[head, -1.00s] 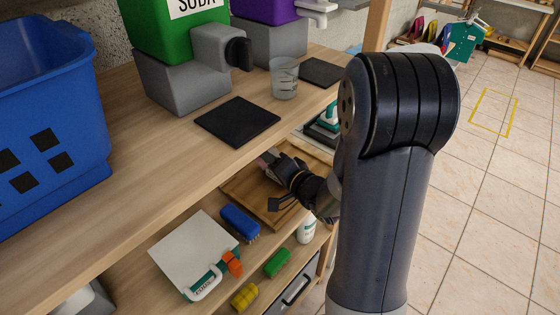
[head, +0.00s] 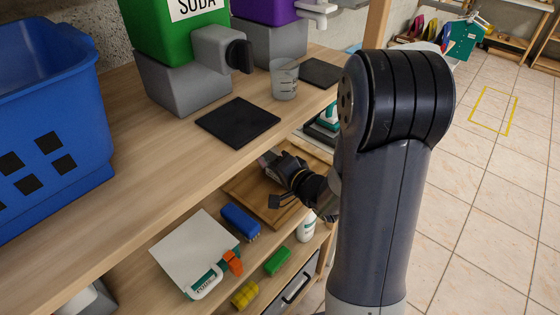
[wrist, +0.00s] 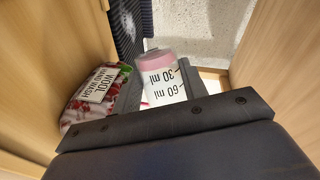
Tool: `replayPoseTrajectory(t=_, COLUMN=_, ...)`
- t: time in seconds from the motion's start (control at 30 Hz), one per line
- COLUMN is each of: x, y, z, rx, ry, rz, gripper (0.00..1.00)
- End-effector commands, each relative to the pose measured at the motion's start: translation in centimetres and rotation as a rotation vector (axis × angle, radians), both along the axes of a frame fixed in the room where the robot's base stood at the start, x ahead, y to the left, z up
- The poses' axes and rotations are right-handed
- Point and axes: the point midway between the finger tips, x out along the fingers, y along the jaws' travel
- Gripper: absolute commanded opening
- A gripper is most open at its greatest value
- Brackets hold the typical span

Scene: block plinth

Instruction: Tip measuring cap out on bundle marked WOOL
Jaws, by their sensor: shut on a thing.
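The measuring cap (wrist: 163,80) is pale with black 30 ml and 60 ml marks and a pink end; it is tilted in the wrist view. My gripper (wrist: 160,92) is shut on it, with dark fingers on either side. The bundle marked WOOL (wrist: 95,95), with a white WOOL HAND WASH label and a dark red pattern, lies just left of the cap. I cannot tell whether they touch. In the head view my gripper (head: 268,158) reaches under the upper shelf, over a wooden tray (head: 240,187); the cap and bundle cannot be made out there.
The upper shelf (head: 150,140) hangs over my gripper and bears a blue basket (head: 60,110), a green SODA dispenser (head: 160,35), a clear cup (head: 285,78) and black mats.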

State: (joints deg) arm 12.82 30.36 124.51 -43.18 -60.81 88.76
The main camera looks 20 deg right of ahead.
Motion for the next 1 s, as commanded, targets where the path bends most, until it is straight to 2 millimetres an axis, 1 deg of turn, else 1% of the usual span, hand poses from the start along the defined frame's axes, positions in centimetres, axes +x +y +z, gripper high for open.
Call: replayPoseTrajectory(t=1.0, x=0.06, y=-0.16, z=0.29, rx=0.06, ry=0.021, rz=0.0, gripper=0.19)
